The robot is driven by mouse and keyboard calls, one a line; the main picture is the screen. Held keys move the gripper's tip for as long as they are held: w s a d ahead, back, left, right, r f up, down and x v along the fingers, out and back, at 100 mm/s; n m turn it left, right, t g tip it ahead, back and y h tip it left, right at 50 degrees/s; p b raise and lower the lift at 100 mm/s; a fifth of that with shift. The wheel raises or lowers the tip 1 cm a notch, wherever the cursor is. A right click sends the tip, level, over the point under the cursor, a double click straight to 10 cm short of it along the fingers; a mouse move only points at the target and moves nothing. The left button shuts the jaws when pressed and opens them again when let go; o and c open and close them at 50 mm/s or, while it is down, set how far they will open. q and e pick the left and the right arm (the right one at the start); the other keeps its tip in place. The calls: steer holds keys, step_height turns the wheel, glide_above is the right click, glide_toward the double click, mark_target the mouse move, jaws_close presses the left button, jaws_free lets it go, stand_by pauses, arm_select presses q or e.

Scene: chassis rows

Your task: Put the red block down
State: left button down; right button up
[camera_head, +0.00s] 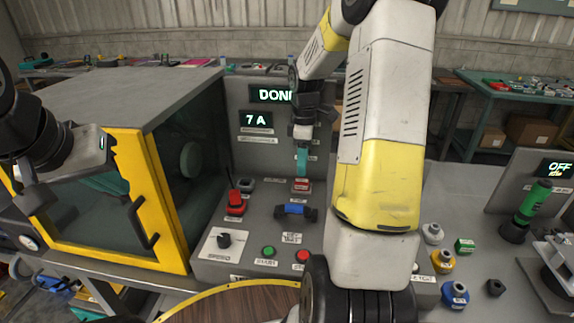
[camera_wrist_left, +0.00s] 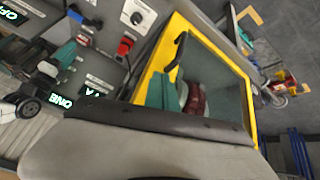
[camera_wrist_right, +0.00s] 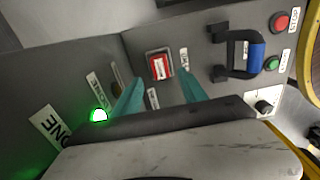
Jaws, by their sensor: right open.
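A red block (camera_wrist_right: 160,66) with a pale label sits in a small light-rimmed seat on the grey console. In the head view the red block (camera_head: 301,185) is right below my right gripper (camera_head: 302,170). In the right wrist view my right gripper (camera_wrist_right: 164,80) is open, its teal fingertips apart on either side of the block; I cannot tell whether they touch it. My left gripper (camera_head: 100,165) is at the yellow-framed cabinet door; I cannot make out its jaws clearly. In the left wrist view a dark red thing (camera_wrist_left: 193,100) shows against the door glass.
The cabinet (camera_head: 140,200) stands left of the console. A red-handled switch (camera_head: 235,203), a blue handle (camera_head: 293,210), a knob (camera_head: 224,240) and green and red buttons crowd the console top. Displays (camera_head: 256,120) rise behind it. My right arm hides part of the console.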

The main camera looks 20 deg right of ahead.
mark_target(302, 181)
steer(key=s+a+r+m+t, duration=0.25)
steer(key=s+a+r, duration=0.2)
steer(key=r, duration=0.35)
steer(key=s+a+r+m+t, duration=0.1)
steer(key=s+a+r+m, duration=0.2)
steer(key=s+r, duration=0.4)
steer(key=s+a+r+m+t+y, duration=0.1)
steer(key=s+a+m, duration=0.1)
steer(key=s, duration=0.3)
steer(key=s+a+r+m+t+y, duration=0.1)
steer(key=s+a+m, duration=0.2)
steer(key=s+m, duration=0.1)
steer(key=shift+s+m+t, duration=0.35)
steer(key=shift+s, duration=0.45)
steer(key=shift+r, duration=0.1)
